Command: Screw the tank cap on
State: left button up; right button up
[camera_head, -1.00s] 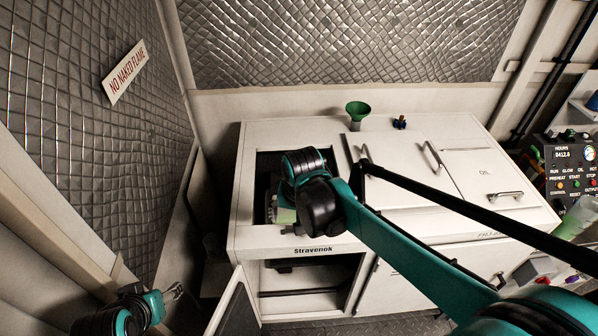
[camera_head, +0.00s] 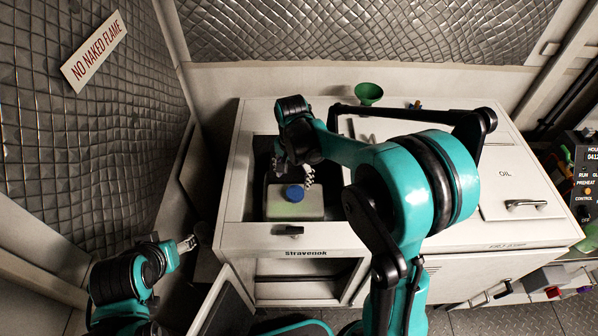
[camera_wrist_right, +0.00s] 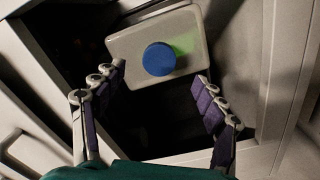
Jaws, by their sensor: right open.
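The pale tank (camera_head: 312,210) sits in the open bay of the white cabinet. The round blue cap (camera_head: 295,193) is on top of it; how tightly it sits cannot be seen. In the right wrist view, the cap (camera_wrist_right: 159,59) lies between and slightly beyond the fingertips of my open right gripper (camera_wrist_right: 160,76), and the tank (camera_wrist_right: 125,42) is below it. In the head view my right gripper (camera_head: 292,173) hangs just behind the cap, apart from it and empty. My left gripper (camera_head: 187,243) is at the lower left, away from the tank; its jaws are unclear.
The white cabinet (camera_head: 250,238) has a bay with raised edges around the tank. A green funnel (camera_head: 369,93) stands on its back edge. A lower door (camera_head: 225,300) hangs open at the front. A control panel (camera_head: 586,180) is at the right.

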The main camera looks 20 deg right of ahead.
aim_at(294, 193)
jog(key=shift+w+f, duration=0.15)
jog(key=shift+f, duration=0.3)
jog(key=f, duration=0.3)
jog(key=f+b, duration=0.1)
jog(key=f, duration=0.3)
jog(key=shift+w+d+f, duration=0.15)
jog(key=shift+d+f, duration=0.05)
jog(key=shift+c, duration=0.4)
jog(key=c, duration=1.1)
jog(key=o, duration=1)
